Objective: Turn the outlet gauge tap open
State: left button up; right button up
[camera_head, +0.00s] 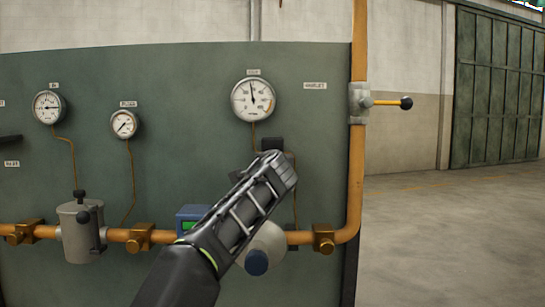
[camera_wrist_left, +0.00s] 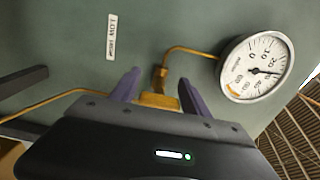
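The outlet gauge (camera_head: 253,99) is a round white dial on the green panel; it also shows tilted in the left wrist view (camera_wrist_left: 256,68). A thin brass pipe runs from it to a small brass tap (camera_wrist_left: 159,99). In the head view my left gripper (camera_head: 272,155) is at the panel just below this gauge and hides most of the tap. In the left wrist view its two purple fingers (camera_wrist_left: 159,80) are apart, one on each side of the brass tap. I cannot tell whether they touch it. The tap's handle position is hard to make out. My right gripper is in neither view.
Two more gauges (camera_head: 47,107) (camera_head: 124,124) are at the left. An orange pipe (camera_head: 356,180) runs along the panel's bottom and up its right edge, with a black-knobbed lever valve (camera_head: 385,102). A grey filter body (camera_head: 80,232) is lower left. Open floor (camera_head: 450,240) lies right.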

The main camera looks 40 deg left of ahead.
pick_arm(q)
jog(key=shift+o, duration=0.9)
jog(key=shift+s, duration=0.1)
jog(key=b+v, duration=0.3)
jog(key=v, duration=0.4)
jog(key=shift+s+d, duration=0.25)
jog(key=shift+d, duration=0.05)
